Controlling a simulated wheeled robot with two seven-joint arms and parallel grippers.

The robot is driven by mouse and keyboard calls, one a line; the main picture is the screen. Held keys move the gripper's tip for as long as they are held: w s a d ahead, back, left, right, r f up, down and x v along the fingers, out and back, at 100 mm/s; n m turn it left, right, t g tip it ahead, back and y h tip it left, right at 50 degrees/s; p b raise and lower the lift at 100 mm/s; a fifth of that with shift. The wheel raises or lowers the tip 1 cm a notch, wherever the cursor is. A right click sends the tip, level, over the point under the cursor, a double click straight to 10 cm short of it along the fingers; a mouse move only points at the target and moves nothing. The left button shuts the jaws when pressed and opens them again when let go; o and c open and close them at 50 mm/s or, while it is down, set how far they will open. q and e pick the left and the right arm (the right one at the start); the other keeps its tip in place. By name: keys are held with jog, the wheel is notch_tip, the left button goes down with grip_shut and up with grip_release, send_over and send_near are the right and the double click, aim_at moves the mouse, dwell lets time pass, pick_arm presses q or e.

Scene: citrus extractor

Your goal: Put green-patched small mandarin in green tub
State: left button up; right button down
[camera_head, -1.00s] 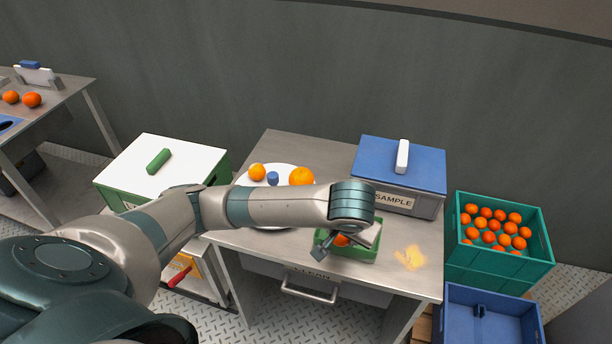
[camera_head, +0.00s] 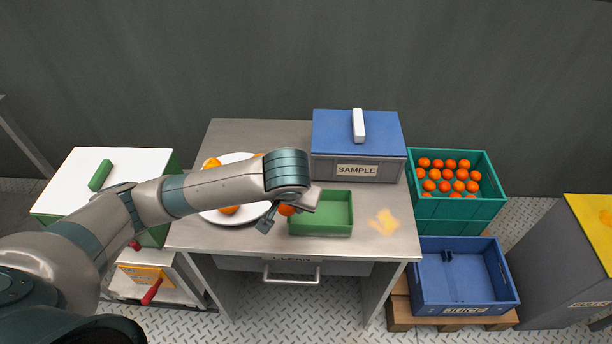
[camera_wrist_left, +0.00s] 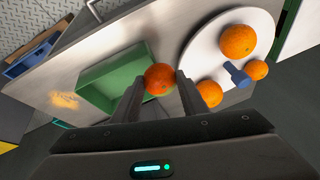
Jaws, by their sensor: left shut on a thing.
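My left gripper (camera_head: 289,212) is shut on a small orange-red mandarin (camera_head: 287,209), at the left edge of the green tub (camera_head: 322,228) in the head view. In the left wrist view the mandarin (camera_wrist_left: 160,78) sits between the two fingertips (camera_wrist_left: 158,84), with a faint greenish tint low on it. The open green tub (camera_wrist_left: 100,84) lies beside it there, and its visible floor looks empty. The gripper's exact height above the table cannot be told. My right gripper is not in view.
A white plate (camera_wrist_left: 203,62) holds several oranges and a blue peg-like thing (camera_wrist_left: 237,75); my arm partly hides it in the head view. The SAMPLE box (camera_head: 357,170) stands behind the tub. A yellow stain (camera_head: 384,222) marks the table right of it. A teal crate (camera_head: 455,208) holds oranges.

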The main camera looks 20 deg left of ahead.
pick_arm(q)
jog(key=m, duration=0.1)
jog(key=m+h+p, duration=0.1)
jog(key=m, duration=0.1)
jog(key=m+h+p, duration=0.1)
jog(key=m, duration=0.1)
jog(key=shift+w+d+t, duration=0.3)
jog(key=shift+w, duration=0.1)
jog(key=m, duration=0.1)
jog(key=m+h+p, duration=0.1)
jog(key=m, duration=0.1)
jog(key=w+m+h, duration=0.1)
jog(key=shift+d+r+m+p, duration=0.3)
jog(key=shift+d+p, duration=0.05)
jog(key=shift+d, duration=0.05)
jog(key=shift+w+d+r+m+g+h+p, duration=0.25)
jog(key=shift+w+r+m+g+h+p, duration=0.35)
jog(key=shift+m, duration=1.1)
jog(key=shift+w+d+r+m+g+h+p, duration=0.3)
jog(key=shift+w+r+m+g+h+p, duration=0.25)
jog(key=shift+m, duration=1.15)
jog(key=shift+w+d+r+m+g+h+p, duration=0.3)
jog(key=shift+w+r+m+g+p, duration=0.35)
jog(key=shift+m, duration=1.05)
jog(key=shift+s+r, duration=0.15)
jog(key=shift+r, duration=0.05)
jog(key=shift+a+f+b, duration=0.15)
jog(key=shift+f+b, duration=1.05)
jog(key=shift+f, duration=2.85)
